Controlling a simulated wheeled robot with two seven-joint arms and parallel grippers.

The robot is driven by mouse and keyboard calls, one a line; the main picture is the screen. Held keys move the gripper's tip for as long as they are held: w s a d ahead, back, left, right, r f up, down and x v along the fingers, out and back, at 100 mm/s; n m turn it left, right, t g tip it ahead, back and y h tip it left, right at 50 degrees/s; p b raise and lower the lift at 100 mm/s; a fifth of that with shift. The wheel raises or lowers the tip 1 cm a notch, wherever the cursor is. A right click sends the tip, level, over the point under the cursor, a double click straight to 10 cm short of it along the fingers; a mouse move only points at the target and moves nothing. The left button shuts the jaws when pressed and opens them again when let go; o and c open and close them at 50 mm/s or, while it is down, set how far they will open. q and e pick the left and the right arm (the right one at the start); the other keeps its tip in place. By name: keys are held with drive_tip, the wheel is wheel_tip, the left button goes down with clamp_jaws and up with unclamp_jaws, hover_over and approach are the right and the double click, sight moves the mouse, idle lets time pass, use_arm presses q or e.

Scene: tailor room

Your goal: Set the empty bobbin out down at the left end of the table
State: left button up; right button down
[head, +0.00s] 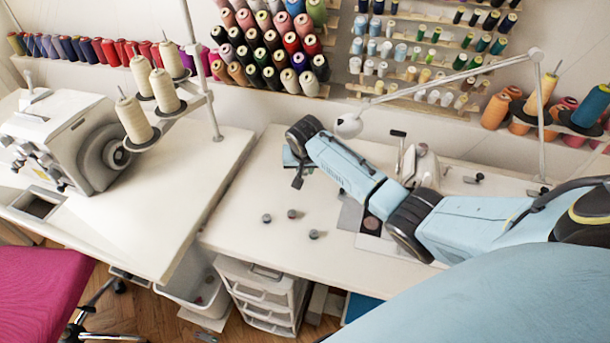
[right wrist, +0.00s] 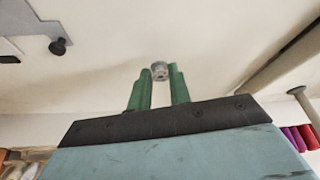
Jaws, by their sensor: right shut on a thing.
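My right gripper (head: 298,178) is over the left part of the right-hand white table (head: 235,232), toward its back. In the right wrist view its green fingers (right wrist: 160,82) are shut on a small grey bobbin (right wrist: 160,70) at their tips. That bobbin cannot be made out in the head view, and I cannot tell its height above the table. Three small bobbins lie in front of the gripper: a left one (head: 266,218), a middle one (head: 292,213) and a front one (head: 314,234). My left gripper is not in view.
A sewing machine (head: 424,168) stands behind my right arm. A left table (head: 190,155) holds an overlock machine (head: 75,135), cream cones (head: 165,90) and a pole (head: 208,95). Thread racks (head: 270,45) line the wall. Bare tabletop lies around the bobbins.

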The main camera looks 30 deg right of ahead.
drive_tip(key=shift+f, duration=1.1)
drive_tip(key=shift+f, duration=0.1)
drive_tip(key=shift+f, duration=0.15)
drive_tip(key=c, duration=1.3)
unclamp_jaws()
drive_tip(key=shift+r, duration=0.4)
drive_tip(key=p+v, duration=0.3)
drive_tip(key=v, duration=0.8)
drive_tip(key=shift+s+r, duration=0.15)
drive_tip(key=shift+r, duration=0.15)
